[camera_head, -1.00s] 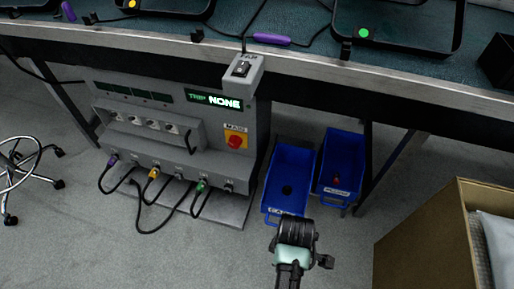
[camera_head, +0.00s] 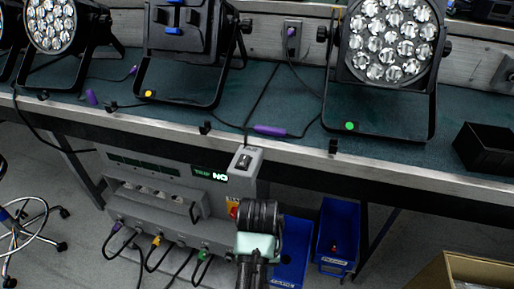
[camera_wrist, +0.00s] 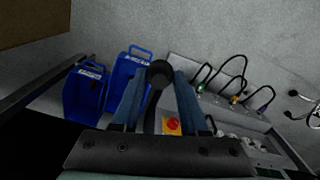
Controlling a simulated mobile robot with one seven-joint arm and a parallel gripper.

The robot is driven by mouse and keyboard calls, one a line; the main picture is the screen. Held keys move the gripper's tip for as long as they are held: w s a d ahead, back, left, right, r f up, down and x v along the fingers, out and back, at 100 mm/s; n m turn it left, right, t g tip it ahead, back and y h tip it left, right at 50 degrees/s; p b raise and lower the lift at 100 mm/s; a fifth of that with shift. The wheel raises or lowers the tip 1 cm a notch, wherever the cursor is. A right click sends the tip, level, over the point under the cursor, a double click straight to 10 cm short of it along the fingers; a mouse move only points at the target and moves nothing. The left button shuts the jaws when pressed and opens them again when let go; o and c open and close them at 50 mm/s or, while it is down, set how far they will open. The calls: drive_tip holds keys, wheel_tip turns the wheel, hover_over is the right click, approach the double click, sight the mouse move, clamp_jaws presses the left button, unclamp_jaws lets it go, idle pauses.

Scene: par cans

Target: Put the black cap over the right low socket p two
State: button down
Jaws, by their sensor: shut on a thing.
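My gripper (camera_head: 260,212) is in front of the grey power box in the head view. In the wrist view its fingers (camera_wrist: 159,82) are shut on the black cap (camera_wrist: 160,72), a round dark thing between the fingertips. The head view hides the cap behind my gripper. The grey power box (camera_head: 160,203) stands under the bench with a row of low sockets (camera_head: 175,244) along its front. Black leads with purple, yellow and green ends are plugged along that row. My gripper covers its right end, and I cannot read a p two label.
Two blue bins (camera_head: 335,232) (camera_head: 294,250) stand right of the box. A cardboard box (camera_head: 475,270) is at lower right. The bench edge (camera_head: 290,152) crosses above, with stage lights (camera_head: 390,45) on the bench. A wheeled stool (camera_head: 30,225) is at left.

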drive_tip(key=s+r+p, duration=0.3)
drive_tip(key=r+p, duration=1.1)
drive_tip(key=p, duration=0.1)
drive_tip(key=s+r+p, duration=0.3)
drive_tip(key=r+p, duration=1.2)
drive_tip(key=shift+s+r, duration=0.25)
drive_tip(key=shift+r, duration=0.05)
drive_tip(key=shift+a, duration=0.2)
